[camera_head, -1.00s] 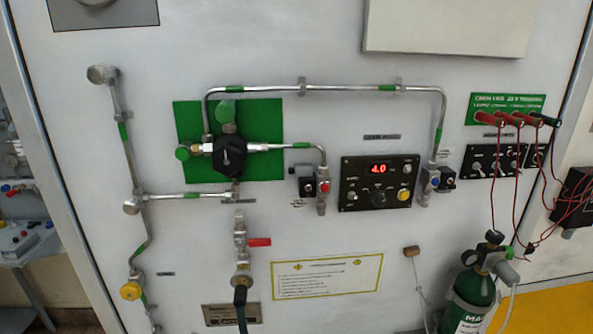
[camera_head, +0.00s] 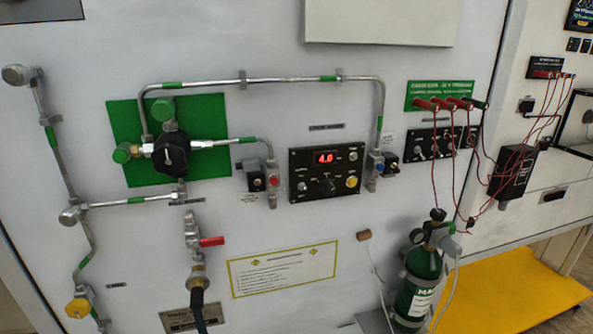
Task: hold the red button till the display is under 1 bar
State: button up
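The display (camera_head: 325,157) glows red and reads 4.0, in the upper part of a black control panel (camera_head: 300,178) on the pale wall panel. A small red button (camera_head: 273,181) sits on a metal valve block just left of the control panel, below the end of a pipe. A blue button (camera_head: 378,167) sits on a similar block right of the panel. My gripper is not in view, and nothing is seen touching the red button.
A red-handled valve (camera_head: 211,241) sticks out lower left. A black regulator (camera_head: 173,155) sits on a green plate (camera_head: 122,117). A green gas cylinder (camera_head: 420,280) stands at lower right, near hanging red leads (camera_head: 438,150). The wall before the control panel is unobstructed.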

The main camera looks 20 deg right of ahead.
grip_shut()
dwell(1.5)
